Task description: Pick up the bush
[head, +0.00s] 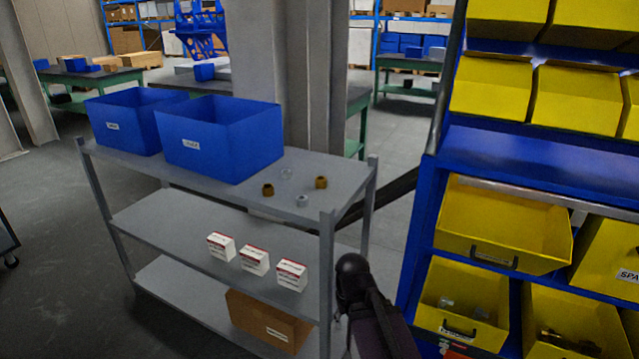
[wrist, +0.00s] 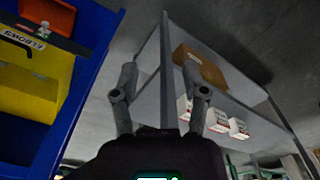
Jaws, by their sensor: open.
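Several small ring-like parts stand on the top shelf of a grey cart. Two are brown-gold, a left one (head: 267,190) and a right one (head: 321,182). A pale grey part (head: 301,200) sits at the front, and a clear or silvery part (head: 286,173) sits behind it. They look like bushes or nuts, but they are too small to tell apart surely. My gripper (wrist: 161,82) is open and empty in the wrist view, its two fingers spread, with the cart behind. In the head view my dark arm shows right of the cart; the fingers are not visible there.
The grey cart (head: 140,163) carries two blue bins, a left one (head: 124,122) and a right one (head: 232,143). White-red boxes (head: 254,260) stand on its middle shelf, a brown carton (head: 268,322) below. A blue rack (head: 415,262) with yellow bins (head: 500,226) stands close at right.

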